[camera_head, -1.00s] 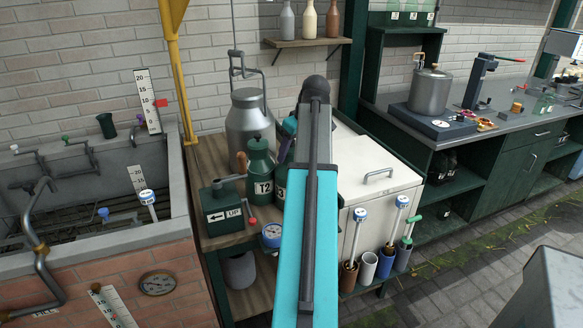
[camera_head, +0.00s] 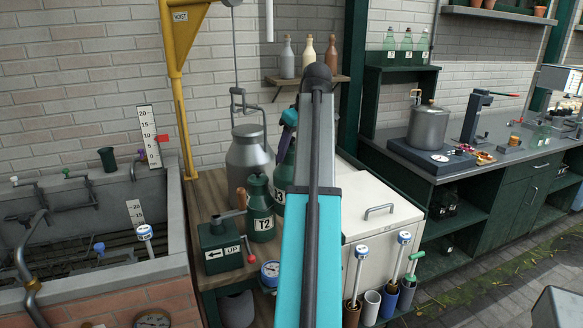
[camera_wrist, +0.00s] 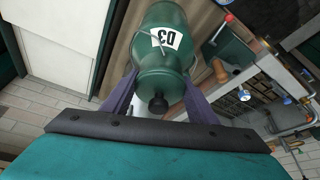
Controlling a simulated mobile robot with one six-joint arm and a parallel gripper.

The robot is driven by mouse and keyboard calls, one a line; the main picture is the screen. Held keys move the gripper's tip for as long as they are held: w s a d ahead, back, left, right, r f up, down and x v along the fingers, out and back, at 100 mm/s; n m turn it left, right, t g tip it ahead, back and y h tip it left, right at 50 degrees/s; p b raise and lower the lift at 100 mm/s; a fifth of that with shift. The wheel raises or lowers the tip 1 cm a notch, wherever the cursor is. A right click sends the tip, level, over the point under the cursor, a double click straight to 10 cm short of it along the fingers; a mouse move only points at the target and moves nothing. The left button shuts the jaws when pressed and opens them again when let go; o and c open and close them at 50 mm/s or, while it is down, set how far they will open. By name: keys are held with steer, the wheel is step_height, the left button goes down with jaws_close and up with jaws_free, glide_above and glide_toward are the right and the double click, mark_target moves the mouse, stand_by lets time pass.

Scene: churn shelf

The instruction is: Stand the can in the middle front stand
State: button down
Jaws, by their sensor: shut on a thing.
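A green can with a label ending in 3 (camera_head: 283,172) shows partly behind my arm in the head view. In the wrist view the same can (camera_wrist: 162,35) shows its label, rounded shoulder and black knob. My gripper (camera_wrist: 158,103) is shut on it, with a purple finger on each side of its top. The can seems raised above the wooden bench. I cannot pick out a middle front stand for certain; my arm hides part of the bench.
A green T2 can (camera_head: 260,205) stands on the wooden bench (camera_head: 205,190), beside a crank box (camera_head: 217,247) and a large metal churn (camera_head: 248,160).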

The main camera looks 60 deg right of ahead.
steer(key=shift+r, duration=2.65)
